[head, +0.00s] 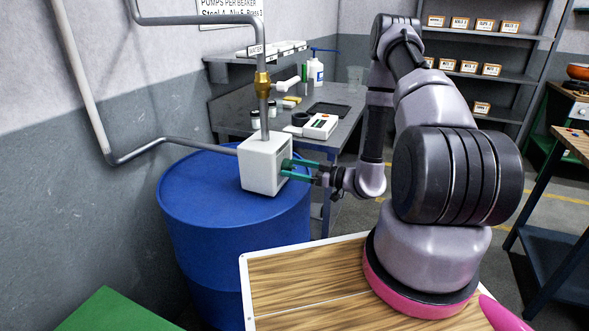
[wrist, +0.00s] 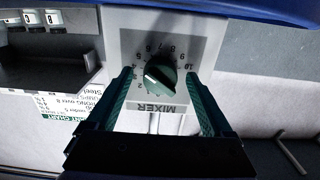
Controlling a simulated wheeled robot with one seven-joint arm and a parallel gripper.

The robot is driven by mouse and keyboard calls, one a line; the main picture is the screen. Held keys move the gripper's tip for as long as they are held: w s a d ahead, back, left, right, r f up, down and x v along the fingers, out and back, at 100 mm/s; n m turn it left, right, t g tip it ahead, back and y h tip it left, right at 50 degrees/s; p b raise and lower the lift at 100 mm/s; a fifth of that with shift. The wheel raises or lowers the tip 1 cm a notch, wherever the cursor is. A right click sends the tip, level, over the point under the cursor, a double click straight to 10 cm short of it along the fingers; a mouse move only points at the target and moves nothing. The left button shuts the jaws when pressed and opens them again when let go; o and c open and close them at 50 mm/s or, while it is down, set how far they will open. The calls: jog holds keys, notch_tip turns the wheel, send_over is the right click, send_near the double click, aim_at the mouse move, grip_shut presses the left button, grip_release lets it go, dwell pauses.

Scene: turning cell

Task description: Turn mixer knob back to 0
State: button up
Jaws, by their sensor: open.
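The mixer knob (wrist: 160,74) is dark green and round, with a white pointer mark on its lower left part. It sits on a grey dial plate with numbers and the label MIXER, upside down in the wrist view. Which number the mark points to is hard to tell. The white mixer box (head: 262,167) stands over the blue drum, and its knob face is turned away in the head view. My gripper (wrist: 159,76) is open, with one green finger on each side of the knob and a gap to each. In the head view my gripper (head: 298,164) reaches the box's right side.
The blue drum (head: 235,215) is below the box. A grey pipe with a brass valve (head: 263,84) rises from its top. Behind stands a bench with a white and green device (head: 320,126) and bottles. Shelves (head: 480,75) are at the back right.

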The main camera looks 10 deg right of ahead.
jog(key=shift+a, duration=0.1)
grip_shut()
jog(key=shift+n, duration=0.3)
jog(key=n, duration=0.5)
jog(key=shift+w, duration=0.1)
jog(key=n, duration=0.6)
jog(key=shift+n, duration=0.3)
jog(key=n, duration=0.6)
jog(key=shift+r, duration=0.1)
jog(key=n, duration=0.6)
jog(key=shift+n, duration=0.3)
